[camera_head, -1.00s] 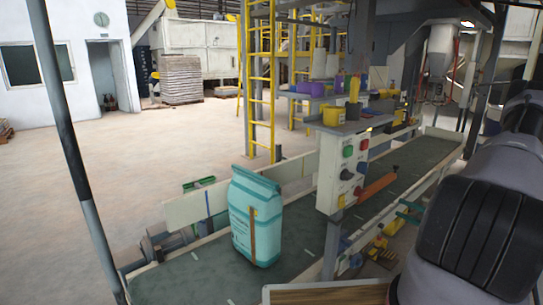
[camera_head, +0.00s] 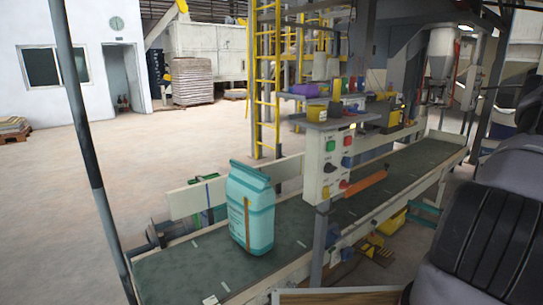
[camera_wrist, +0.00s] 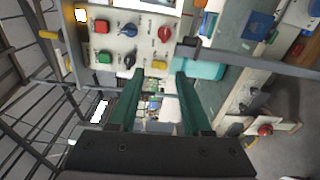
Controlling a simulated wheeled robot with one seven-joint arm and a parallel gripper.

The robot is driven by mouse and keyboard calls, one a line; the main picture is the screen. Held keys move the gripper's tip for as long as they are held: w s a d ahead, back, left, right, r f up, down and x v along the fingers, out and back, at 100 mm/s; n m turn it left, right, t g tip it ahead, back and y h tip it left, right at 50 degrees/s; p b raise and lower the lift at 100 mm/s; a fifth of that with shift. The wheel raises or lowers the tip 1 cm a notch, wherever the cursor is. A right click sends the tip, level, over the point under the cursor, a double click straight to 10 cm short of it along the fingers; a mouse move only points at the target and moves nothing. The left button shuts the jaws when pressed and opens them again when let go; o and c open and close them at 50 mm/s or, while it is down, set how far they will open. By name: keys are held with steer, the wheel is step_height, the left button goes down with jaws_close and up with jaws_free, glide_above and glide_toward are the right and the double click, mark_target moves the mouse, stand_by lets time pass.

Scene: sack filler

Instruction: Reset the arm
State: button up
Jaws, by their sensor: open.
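In the wrist view my gripper (camera_wrist: 159,74) has two dark green fingers standing apart, with nothing held between them. Past the fingertips is a pale control box (camera_wrist: 130,42) with red, green, blue, black and yellow buttons and knobs. I cannot tell the exact gap to it, and no contact is clear. In the head view the same control box (camera_head: 327,163) stands on a post beside the conveyor. My arm fills the right edge there, and my gripper is not visible in that view.
A teal sack (camera_head: 251,210) stands upright on the dark conveyor belt (camera_head: 180,274). A shelf with bins (camera_head: 317,113) is above the control box. A yellow ladder (camera_head: 265,85) rises behind the belt. A dark post (camera_head: 85,140) is at left. Open floor (camera_head: 170,140) lies beyond.

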steer(key=s+a+r+n+g, duration=0.2)
steer(key=a+r+n+g, duration=0.4)
steer(key=a+r+n, duration=0.3)
steer(key=s+a+r+n+g, duration=0.2)
steer(key=a+r+n+g, duration=0.35)
steer(key=r+n, duration=0.55)
steer(key=s+a+r+n+t+h, duration=0.2)
steer(key=s+a+r+n+h, duration=0.2)
steer(key=s+r+n, duration=0.3)
steer(key=s+a+r+n+t+h, duration=0.3)
steer(key=s+r+n+h, duration=0.2)
steer(key=s+r+n, duration=0.3)
step_height(320, 180, up, 3)
steer(key=n, duration=0.6)
steer(key=shift+a+r+h, duration=0.15)
steer(key=shift+a+h, duration=0.15)
steer(key=shift+a, duration=0.05)
steer(key=shift+s, duration=0.1)
